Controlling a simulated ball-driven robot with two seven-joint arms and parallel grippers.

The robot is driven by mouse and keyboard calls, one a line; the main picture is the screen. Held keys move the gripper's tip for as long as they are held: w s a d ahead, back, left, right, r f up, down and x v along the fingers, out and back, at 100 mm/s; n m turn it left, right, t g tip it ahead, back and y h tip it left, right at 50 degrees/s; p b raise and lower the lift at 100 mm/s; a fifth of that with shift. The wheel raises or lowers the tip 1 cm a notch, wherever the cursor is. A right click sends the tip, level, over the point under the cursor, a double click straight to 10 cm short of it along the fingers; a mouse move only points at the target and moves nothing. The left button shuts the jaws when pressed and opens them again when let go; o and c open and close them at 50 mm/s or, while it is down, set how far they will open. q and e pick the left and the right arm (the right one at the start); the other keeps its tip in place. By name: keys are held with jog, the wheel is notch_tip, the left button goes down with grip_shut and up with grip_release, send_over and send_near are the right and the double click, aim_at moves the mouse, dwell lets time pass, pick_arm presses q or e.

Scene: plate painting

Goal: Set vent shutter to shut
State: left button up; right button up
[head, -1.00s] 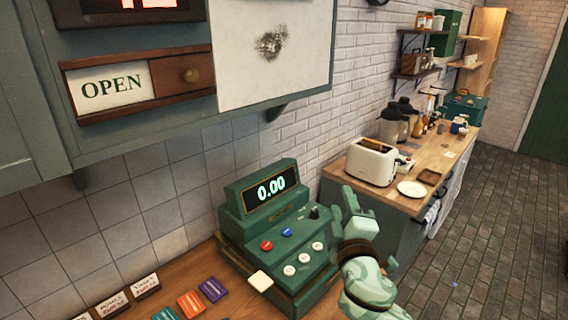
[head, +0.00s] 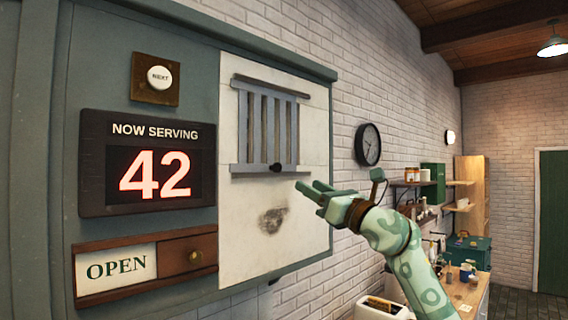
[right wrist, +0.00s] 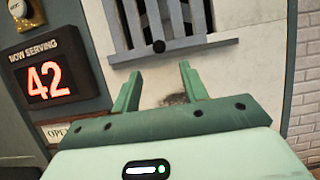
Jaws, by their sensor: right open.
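The vent shutter (head: 266,125) is a grey slatted panel with a dark knob (head: 276,167) at its bottom, mounted on a white panel. Dark gaps show between its upright slats. It also shows at the top of the right wrist view (right wrist: 175,20), with the knob (right wrist: 158,46) just beyond my fingertips. My right gripper (head: 305,188) is open and empty, a little right of and below the knob, apart from it. In the right wrist view its two fingers (right wrist: 159,76) stand apart, below the knob. My left gripper is not in view.
Left of the shutter are a NEXT button (head: 159,77), a "NOW SERVING 42" display (head: 147,163) and an OPEN sign slider (head: 146,265). A dark smudge (head: 273,221) marks the white panel below the shutter. A wall clock (head: 368,144) hangs to the right. A toaster (head: 382,308) stands low at right.

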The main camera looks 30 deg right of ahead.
aim_at(279, 168)
jog(key=p+x, duration=0.3)
jog(key=x, duration=0.6)
jog(key=shift+a+r, duration=0.15)
jog(key=shift+r, duration=0.05)
jog(key=shift+w+a+r+p, duration=0.1)
jog(key=shift+w+a+p, duration=0.05)
jog(key=shift+w+p, duration=0.35)
